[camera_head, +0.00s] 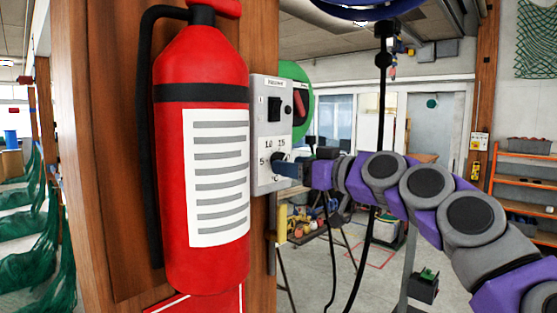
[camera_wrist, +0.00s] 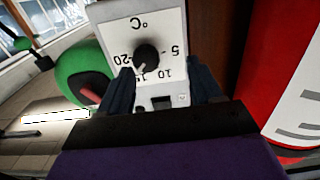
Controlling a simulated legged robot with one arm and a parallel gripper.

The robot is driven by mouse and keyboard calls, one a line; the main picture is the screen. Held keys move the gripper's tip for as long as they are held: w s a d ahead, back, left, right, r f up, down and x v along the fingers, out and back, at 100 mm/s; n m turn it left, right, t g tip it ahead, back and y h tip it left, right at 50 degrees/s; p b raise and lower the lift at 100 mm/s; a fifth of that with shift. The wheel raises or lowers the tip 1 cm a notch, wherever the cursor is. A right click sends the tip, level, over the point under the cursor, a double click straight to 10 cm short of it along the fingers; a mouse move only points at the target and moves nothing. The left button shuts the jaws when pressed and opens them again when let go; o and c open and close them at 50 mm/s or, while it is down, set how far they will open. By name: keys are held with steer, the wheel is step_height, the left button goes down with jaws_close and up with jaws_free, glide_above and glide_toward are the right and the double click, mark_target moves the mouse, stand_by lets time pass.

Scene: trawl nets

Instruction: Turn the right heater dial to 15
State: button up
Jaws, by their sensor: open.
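The heater dial is a round black knob (camera_wrist: 147,57) on a white-grey control box (camera_head: 270,115). In the wrist view the box face appears upside down, with 5, 10, 15 and 20 around the knob. A pale mark on the knob's lower left edge points close to 15. My gripper (camera_wrist: 160,70) is open, with one dark finger on each side of the knob and visible gaps to it. Whether any finger touches the box is unclear.
A red fire extinguisher (camera_head: 202,80) hangs on the wooden post just left of the box. A green round reel (camera_head: 303,72) sits behind the box. A black cable (camera_head: 381,110) hangs near my arm. Orange shelving (camera_head: 510,175) stands at the far right.

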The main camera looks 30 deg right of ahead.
steer(key=w, duration=0.1)
steer(key=w+d, duration=0.1)
steer(key=w, duration=0.1)
steer(key=shift+w+d+p, duration=0.25)
steer(key=shift+w+p, duration=0.05)
steer(key=shift+w+a+f, duration=0.1)
steer(key=shift+w+a, duration=0.4)
steer(key=shift+a, duration=0.35)
steer(key=shift+c, duration=0.6)
steer(key=shift+w+a, duration=0.2)
steer(key=shift+a, duration=0.1)
steer(key=shift+c, duration=0.7)
steer(key=shift+s+d, duration=0.15)
steer(key=shift+d, duration=0.7)
steer(key=c, duration=0.6)
steer(key=shift+a, duration=0.2)
steer(key=shift+c, duration=1)
